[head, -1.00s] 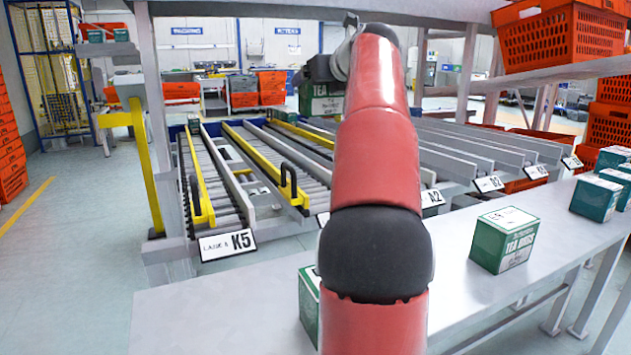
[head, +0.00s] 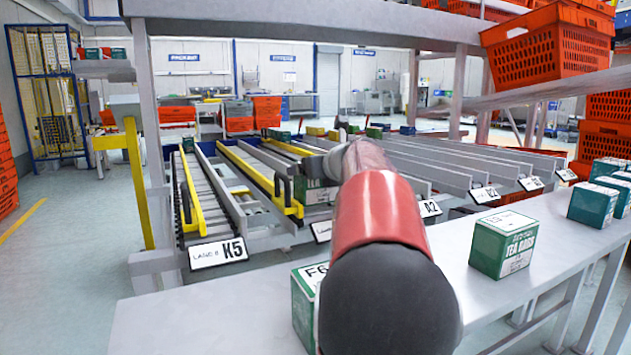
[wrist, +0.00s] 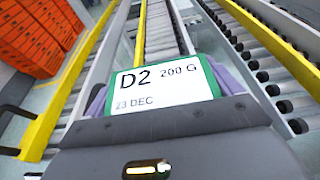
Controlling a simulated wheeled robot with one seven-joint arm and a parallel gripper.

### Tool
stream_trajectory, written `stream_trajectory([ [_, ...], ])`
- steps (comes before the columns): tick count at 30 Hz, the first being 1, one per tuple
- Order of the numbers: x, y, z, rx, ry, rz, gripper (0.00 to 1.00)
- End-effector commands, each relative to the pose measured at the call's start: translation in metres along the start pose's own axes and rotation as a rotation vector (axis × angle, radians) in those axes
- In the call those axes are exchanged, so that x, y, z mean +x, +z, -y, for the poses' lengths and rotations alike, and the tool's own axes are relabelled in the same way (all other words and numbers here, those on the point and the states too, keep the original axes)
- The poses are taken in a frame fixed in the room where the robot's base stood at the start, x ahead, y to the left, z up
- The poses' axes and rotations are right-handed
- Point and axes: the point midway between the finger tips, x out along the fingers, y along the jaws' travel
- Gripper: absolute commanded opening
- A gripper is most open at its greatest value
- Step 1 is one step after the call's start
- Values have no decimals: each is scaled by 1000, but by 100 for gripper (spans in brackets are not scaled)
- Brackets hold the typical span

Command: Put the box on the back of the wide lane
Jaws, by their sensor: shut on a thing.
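The held box (wrist: 165,90) is green with a white top label reading "D2 200 G, 23 DEC". My gripper (wrist: 161,92) is shut on it, with a purple finger on each side. In the head view the box (head: 314,190) shows low over the front part of the lanes, partly hidden by my arm. The K5 roller lane (head: 214,185) runs on the left between rails. Another lane (head: 285,160) lies right of the long yellow rail. In the wrist view, pale rollers (wrist: 160,30) lie beyond the box and black wheels (wrist: 262,75) lie to its right. Contact beneath the box is hidden.
Yellow rails (head: 262,180) and grey dividers separate the lanes. A small green box (head: 187,145) stands at the far end of the K5 lane. Tea boxes (head: 503,243) stand on the front bench (head: 240,320). Orange totes (head: 548,45) sit upper right.

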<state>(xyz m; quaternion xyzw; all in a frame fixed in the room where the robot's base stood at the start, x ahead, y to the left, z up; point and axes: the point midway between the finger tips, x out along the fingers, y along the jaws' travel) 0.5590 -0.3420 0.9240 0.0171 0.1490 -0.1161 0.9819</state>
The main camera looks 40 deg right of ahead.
Motion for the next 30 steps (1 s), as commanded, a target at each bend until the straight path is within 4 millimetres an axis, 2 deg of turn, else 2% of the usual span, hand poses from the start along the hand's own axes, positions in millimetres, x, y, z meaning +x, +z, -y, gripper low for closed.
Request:
stream_trajectory([
  [1, 2, -9, 1, 2, -2, 1, 60],
  [3, 3, -13, 1, 1, -2, 1, 60],
  [11, 3, -12, 0, 0, -2, 2, 60],
  [22, 7, -23, 0, 0, 0, 2, 60],
  [23, 7, -22, 0, 0, 0, 1, 95],
  [24, 7, -22, 0, 0, 0, 1, 100],
  [30, 6, -21, 0, 0, -1, 1, 100],
])
